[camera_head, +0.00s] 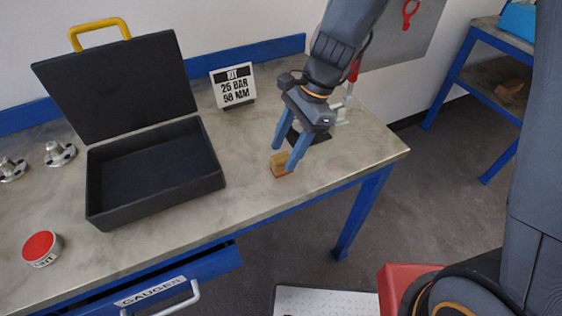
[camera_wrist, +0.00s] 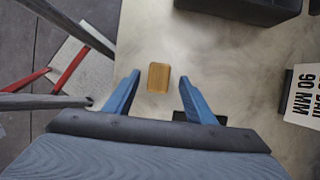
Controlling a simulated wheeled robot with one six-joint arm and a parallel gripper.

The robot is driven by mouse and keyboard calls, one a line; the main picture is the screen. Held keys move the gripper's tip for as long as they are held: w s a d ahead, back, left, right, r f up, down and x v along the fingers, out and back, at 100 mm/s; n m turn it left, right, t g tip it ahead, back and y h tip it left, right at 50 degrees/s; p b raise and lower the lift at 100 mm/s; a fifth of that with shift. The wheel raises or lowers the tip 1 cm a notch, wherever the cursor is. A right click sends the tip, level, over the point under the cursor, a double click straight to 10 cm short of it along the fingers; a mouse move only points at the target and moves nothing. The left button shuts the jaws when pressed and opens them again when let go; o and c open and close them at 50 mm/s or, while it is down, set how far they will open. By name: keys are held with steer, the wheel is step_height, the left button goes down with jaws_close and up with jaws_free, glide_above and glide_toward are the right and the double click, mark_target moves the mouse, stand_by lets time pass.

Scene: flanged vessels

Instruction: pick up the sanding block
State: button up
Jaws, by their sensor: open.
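The sanding block (camera_head: 279,163) is a small tan-brown block with a reddish lower edge, lying on the workbench near its right front part. In the wrist view the sanding block (camera_wrist: 158,77) shows from above as a rounded brown rectangle. My gripper (camera_head: 283,158) is over it, pointing down, with its two blue fingers open. In the wrist view my gripper (camera_wrist: 158,80) has one finger on each side of the block's line, with gaps on both sides. I see no contact, and part of the block is hidden behind a finger in the head view.
An open black case (camera_head: 152,213) with a yellow handle stands left on the workbench (camera_head: 240,205). A sign (camera_head: 232,87) stands behind. A red-topped round tin (camera_head: 40,247) and metal flanged parts (camera_head: 58,153) are further left. A drawer (camera_head: 190,278) is pulled out below.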

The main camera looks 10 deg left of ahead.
mark_target(282, 158)
steer(key=shift+x, duration=1.55)
steer(key=shift+s, duration=0.15)
steer(key=c, duration=1.2)
steer(key=shift+o, duration=0.2)
steer(key=shift+r, duration=0.15)
step_height(282, 158, up, 10)
steer(key=shift+f+b, duration=0.1)
steer(key=shift+b, duration=0.3)
